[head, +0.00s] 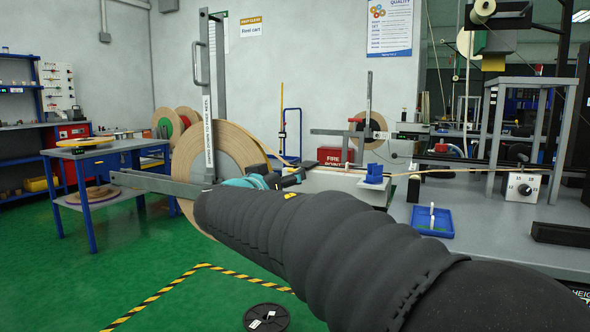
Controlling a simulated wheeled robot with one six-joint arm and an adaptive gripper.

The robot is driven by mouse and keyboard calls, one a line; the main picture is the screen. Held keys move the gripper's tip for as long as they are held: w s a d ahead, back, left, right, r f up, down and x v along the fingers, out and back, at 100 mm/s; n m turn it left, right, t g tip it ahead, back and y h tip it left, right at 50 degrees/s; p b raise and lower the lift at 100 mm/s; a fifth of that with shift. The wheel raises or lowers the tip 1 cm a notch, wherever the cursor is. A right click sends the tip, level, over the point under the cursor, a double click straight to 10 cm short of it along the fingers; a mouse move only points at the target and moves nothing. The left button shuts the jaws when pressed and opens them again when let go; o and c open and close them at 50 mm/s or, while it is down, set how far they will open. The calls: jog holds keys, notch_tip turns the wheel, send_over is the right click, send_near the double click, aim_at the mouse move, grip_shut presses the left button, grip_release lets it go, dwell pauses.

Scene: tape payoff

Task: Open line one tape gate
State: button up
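A large tan tape reel (235,150) stands upright left of centre. In front of it is a grey upright bar (206,100) with a loop handle (197,63) on its upper left side and a vertical white label, small to read, about freeing the reel. A grey horizontal bar (155,184) reaches left from near its foot. I cannot tell which of these bars is the gate. My gripper (290,178) is low at the reel's right edge, below and right of the handle and apart from it. My arm hides much of the gripper, so its opening does not show.
A grey bench (480,215) fills the right, with a blue tray (432,220) and a white dial box (522,186). A blue-legged table (110,145) stands left. A black spool (266,317) lies on the green floor inside striped tape (160,293). The left foreground floor is clear.

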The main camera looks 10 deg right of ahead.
jog(key=p+x, duration=0.1)
jog(key=x, duration=0.5)
jog(key=shift+w+d, duration=0.25)
grip_shut()
